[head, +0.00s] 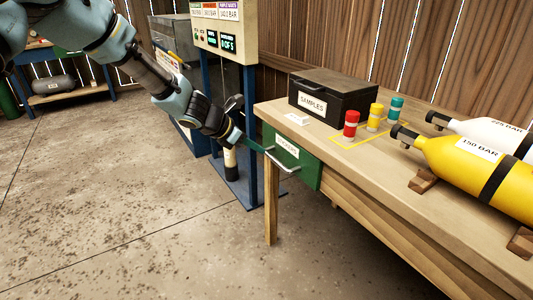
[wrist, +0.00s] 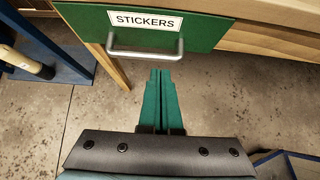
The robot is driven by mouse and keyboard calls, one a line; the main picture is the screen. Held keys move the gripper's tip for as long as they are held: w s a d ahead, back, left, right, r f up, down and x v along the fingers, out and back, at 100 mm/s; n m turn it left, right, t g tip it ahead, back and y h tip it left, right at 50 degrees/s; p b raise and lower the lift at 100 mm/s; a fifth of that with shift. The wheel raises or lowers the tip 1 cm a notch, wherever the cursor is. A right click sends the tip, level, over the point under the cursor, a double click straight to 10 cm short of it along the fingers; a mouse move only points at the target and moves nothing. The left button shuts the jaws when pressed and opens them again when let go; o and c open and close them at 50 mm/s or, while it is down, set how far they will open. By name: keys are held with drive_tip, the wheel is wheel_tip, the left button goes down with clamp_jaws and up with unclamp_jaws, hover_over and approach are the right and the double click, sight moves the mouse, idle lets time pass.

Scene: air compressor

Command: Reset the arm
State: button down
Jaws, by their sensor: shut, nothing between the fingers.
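My arm reaches in from the upper left in the head view. My gripper (wrist: 160,75) shows in the wrist view with its two green fingers together and nothing between them. The fingertips are just below the metal handle of the green drawer (wrist: 222,32) labelled STICKERS; I cannot tell whether they touch it. In the head view my gripper (head: 258,147) is at the left end of the workbench, beside the green drawer (head: 308,168), and its fingertips are small and hard to make out.
The wooden workbench (head: 400,190) holds a black SAMPLES box (head: 340,92), red (head: 351,124), yellow and teal capped items, and a yellow cylinder (head: 470,170) beside a white one. A panel on blue posts (head: 218,28) stands behind my gripper. Open concrete floor lies at left.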

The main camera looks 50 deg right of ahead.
drive_tip(key=shift+w+a+r, duration=0.1)
drive_tip(key=shift+a+r, duration=0.15)
drive_tip(key=shift+a, duration=0.05)
drive_tip(key=w+a+r+m+t+y+p, duration=0.1)
drive_tip(key=w+a+r+m+p, duration=0.15)
drive_tip(key=w+a, duration=0.45)
drive_tip(key=w+a+r+m+t+y+p, duration=0.1)
drive_tip(key=w+a+r+m, duration=0.2)
drive_tip(key=a, duration=0.8)
drive_tip(key=w+a+r+m+t+y+p, duration=0.1)
drive_tip(key=w+a+r+m+y, duration=0.1)
drive_tip(key=w+a, duration=0.5)
drive_tip(key=s+a+r+m+y+p, duration=0.1)
drive_tip(key=s+a+r+m, duration=0.1)
drive_tip(key=a, duration=0.9)
drive_tip(key=s+a+r+m+t+y+p, duration=0.1)
drive_tip(key=s+a+r+m+y+p, duration=0.1)
drive_tip(key=a, duration=1)
drive_tip(key=s+a+r+m+t+y+p, duration=0.1)
drive_tip(key=s+a+r+m+p, duration=0.1)
drive_tip(key=a, duration=1)
drive_tip(key=shift+s+r+m+y, duration=0.25)
drive_tip(key=shift+r+m+y, duration=0.05)
drive_tip(key=shift+r+m, duration=0.5)
